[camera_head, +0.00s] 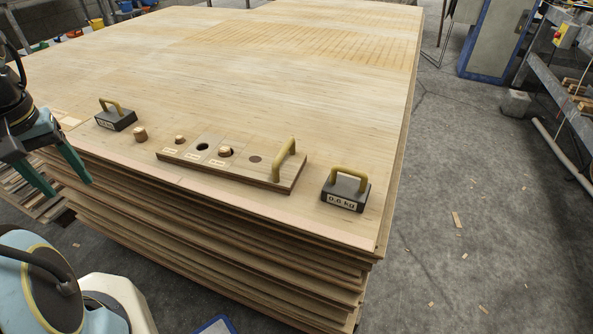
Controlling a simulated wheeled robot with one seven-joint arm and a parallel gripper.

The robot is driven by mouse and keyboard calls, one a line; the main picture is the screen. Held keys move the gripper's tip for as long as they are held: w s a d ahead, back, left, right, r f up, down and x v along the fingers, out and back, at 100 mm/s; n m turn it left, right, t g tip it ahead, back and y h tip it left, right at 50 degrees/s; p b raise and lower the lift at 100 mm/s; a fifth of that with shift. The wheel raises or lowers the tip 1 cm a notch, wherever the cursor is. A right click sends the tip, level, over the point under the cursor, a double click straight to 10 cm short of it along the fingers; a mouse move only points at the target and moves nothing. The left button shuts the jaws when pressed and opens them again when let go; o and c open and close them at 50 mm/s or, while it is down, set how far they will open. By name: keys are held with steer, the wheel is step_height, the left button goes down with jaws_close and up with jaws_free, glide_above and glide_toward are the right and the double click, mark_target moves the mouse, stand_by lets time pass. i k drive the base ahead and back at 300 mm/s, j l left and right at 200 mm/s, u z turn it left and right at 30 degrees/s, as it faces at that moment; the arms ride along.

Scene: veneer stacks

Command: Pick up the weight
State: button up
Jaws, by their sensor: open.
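Two dark block weights with yellow-olive bar handles stand upright on the veneer stack (250,90). One weight (116,121) is near the left front edge; its label is too small to read surely. The other weight (343,195) is near the right front corner, with a white label that seems to read 0.6 kg. My gripper (69,187) is at the left edge of the view, its two teal fingers apart and pointing down. It is empty, left of the stack's front edge and apart from both weights.
Between the weights lies a wooden board (200,163) with holes, labels, a plug and an upright handle (284,160). A loose wooden plug (140,134) stands left of it. The stack's top behind them is mostly clear.

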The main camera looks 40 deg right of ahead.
mark_target(343, 191)
steer(key=z, duration=1.6)
steer(key=u, duration=1.6)
steer(key=k+l+z, duration=0.2)
steer(key=k+l, duration=0.35)
steer(key=k+l+z, duration=0.2)
steer(key=k+l, duration=0.3)
steer(key=l, duration=0.1)
